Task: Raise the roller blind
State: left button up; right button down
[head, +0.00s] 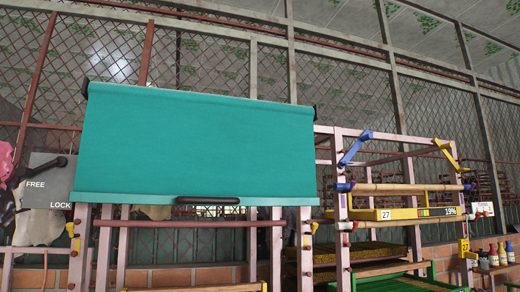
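The teal roller blind (195,145) hangs from a top roller on a pinkish frame, partly lowered, with open space between the posts below it. A dark handle (207,200) sits at the middle of its bottom bar. I cannot tell which setting the lever is at. Neither of my grippers shows in the head view.
A red bar (188,223) crosses the frame just below the blind. To the right stands a rack with blue and yellow brackets and a yellow tray (410,213) reading 27 and 19%. Several bottles (500,252) stand at the far right. A mesh fence is behind.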

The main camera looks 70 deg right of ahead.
aim_at(138, 199)
jog(key=z, duration=1.9)
